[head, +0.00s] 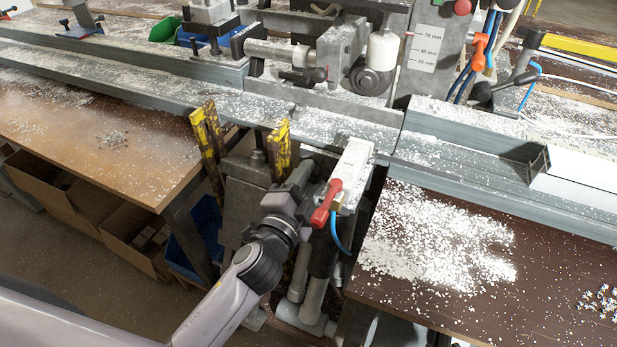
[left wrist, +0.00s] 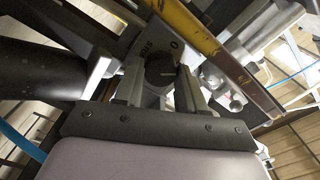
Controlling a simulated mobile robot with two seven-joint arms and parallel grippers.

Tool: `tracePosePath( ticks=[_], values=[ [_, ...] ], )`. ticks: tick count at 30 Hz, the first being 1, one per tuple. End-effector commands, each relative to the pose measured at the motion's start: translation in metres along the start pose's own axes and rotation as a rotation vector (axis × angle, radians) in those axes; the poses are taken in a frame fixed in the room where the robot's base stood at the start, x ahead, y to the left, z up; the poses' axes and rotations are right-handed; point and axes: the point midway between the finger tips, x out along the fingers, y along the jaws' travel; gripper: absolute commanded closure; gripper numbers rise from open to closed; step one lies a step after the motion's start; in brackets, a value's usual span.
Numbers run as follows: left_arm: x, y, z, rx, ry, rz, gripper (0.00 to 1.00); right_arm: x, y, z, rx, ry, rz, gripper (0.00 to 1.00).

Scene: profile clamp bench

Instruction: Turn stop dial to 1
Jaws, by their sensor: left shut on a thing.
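The stop dial (left wrist: 160,70) is a dark round knob in the left wrist view, with a short light line on its face pointing roughly right. In the head view my left gripper (head: 292,196) reaches in below the front rail, under the clamp, and hides the dial there. My right gripper is in neither view.
A red lever (head: 326,203) on a white valve block (head: 352,165) stands close right of my gripper, with a blue hose below. Worn yellow guard bars (head: 280,150) stand just behind. A brown table (head: 440,240) with white chips lies right.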

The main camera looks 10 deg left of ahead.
Motion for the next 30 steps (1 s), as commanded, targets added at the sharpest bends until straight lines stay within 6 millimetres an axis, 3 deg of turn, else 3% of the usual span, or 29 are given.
tracePosePath(
  ticks=[10, 26, 27, 30],
  values=[
    [0.0005, -0.0003, 0.0001, 0.133, 0.000, -0.001, 0.91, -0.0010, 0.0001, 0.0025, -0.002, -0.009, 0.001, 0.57],
    [0.0006, -0.0005, 0.0002, 0.153, -0.001, -0.002, 0.91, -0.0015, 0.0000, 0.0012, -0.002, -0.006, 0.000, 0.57],
    [0.0006, -0.0005, 0.0002, 0.153, -0.001, -0.002, 0.51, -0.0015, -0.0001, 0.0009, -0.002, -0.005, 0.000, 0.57],
    [0.0005, -0.0004, 0.0002, 0.153, -0.001, -0.002, 0.50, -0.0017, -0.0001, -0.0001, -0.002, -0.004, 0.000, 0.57]
  ],
)
